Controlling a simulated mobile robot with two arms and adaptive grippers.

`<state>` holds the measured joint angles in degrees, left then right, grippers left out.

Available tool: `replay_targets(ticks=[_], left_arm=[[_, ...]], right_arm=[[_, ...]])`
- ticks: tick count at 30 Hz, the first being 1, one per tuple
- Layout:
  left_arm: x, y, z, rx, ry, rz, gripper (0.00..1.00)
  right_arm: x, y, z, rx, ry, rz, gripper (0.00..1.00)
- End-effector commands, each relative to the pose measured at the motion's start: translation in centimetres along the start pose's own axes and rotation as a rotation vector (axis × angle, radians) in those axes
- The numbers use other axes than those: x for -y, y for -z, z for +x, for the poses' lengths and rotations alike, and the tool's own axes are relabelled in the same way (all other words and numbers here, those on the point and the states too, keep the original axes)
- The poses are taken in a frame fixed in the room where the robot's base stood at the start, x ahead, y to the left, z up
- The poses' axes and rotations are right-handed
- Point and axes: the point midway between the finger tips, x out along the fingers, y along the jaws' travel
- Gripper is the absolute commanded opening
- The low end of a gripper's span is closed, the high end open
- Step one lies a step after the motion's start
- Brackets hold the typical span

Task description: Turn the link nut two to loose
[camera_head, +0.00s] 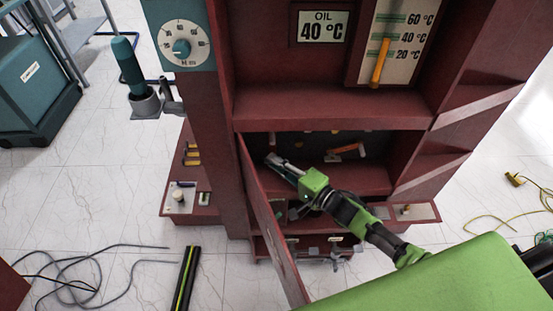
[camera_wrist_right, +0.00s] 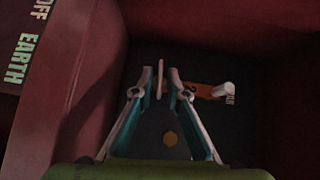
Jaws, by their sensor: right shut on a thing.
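My right gripper (camera_head: 278,163) reaches into the dark lower compartment of the dark red cabinet. In the right wrist view, its two fingertips (camera_wrist_right: 165,84) are close together on a thin pinkish upright piece (camera_wrist_right: 160,76). I cannot tell whether this piece is link nut two. An orange link (camera_wrist_right: 205,91) with a dark mark lies just right of the fingertips, with a white cylindrical nut (camera_wrist_right: 226,89) at its right end. The orange link also shows in the head view (camera_head: 345,149), right of the gripper. My left gripper is out of view.
The open cabinet door (camera_head: 268,215) stands close left of my right arm. Compartment walls enclose the gripper. Above are the OIL display (camera_head: 322,27) and a shelf (camera_head: 330,108). Cables (camera_head: 85,270) lie on the floor.

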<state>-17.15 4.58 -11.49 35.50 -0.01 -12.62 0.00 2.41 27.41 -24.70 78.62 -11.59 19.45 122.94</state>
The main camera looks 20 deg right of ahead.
Motion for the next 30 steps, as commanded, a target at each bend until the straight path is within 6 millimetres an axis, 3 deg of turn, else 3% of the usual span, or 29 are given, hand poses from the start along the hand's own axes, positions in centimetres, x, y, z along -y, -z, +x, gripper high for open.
replay_targets(ticks=[1, 18, 30], left_arm=[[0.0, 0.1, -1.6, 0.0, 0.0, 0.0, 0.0], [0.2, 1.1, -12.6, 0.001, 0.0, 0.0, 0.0], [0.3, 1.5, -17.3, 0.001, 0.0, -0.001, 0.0]], right_arm=[[0.8, 0.1, -0.1, 0.0, -0.023, -0.019, 0.0], [1.6, -0.1, 0.0, 0.0, -0.357, -0.352, 0.0], [1.4, -0.4, 0.3, -0.001, -0.625, -0.613, 0.0]])
